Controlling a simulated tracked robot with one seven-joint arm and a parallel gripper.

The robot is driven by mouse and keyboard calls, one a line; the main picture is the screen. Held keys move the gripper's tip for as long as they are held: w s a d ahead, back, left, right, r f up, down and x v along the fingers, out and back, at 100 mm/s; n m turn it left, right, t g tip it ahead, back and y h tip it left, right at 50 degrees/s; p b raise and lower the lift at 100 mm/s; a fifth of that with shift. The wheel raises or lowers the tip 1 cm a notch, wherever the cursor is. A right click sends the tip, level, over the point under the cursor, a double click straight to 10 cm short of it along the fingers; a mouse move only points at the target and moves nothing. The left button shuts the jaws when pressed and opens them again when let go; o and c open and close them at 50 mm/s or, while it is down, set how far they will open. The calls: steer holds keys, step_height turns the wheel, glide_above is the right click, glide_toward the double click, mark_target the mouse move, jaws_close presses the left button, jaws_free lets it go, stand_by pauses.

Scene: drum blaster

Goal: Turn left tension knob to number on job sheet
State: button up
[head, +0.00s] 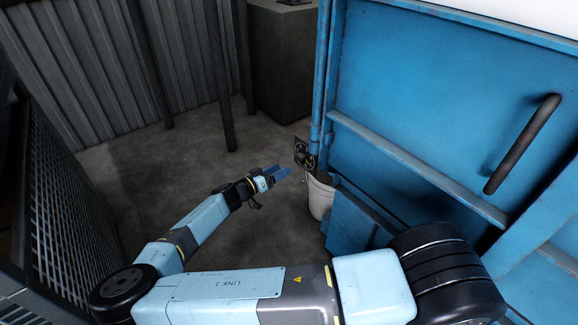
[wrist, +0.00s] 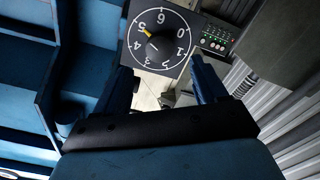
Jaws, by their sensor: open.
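A black dial plate with a round knob (wrist: 153,47) and white numbers around it shows in the wrist view, just beyond my fingertips. An orange mark shows at the knob's upper left, near the 5; the exact setting is hard to read. The dial plate (head: 303,153) also shows small and side-on in the head view, by the blue machine's left edge. I cannot tell whether it is the left tension knob. My gripper (head: 281,174) is open and empty, close in front of the dial. Its fingers (wrist: 163,86) stand apart below the knob in the wrist view. No job sheet shows.
The blue machine (head: 430,110) with a black handle (head: 522,145) fills the right side. A whitish bucket (head: 320,197) stands below the dial. A small panel with lights (wrist: 215,38) is beside the dial. A mesh fence (head: 65,215) stands left. Grey floor (head: 150,175) is open between.

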steer(key=shift+v, duration=2.75)
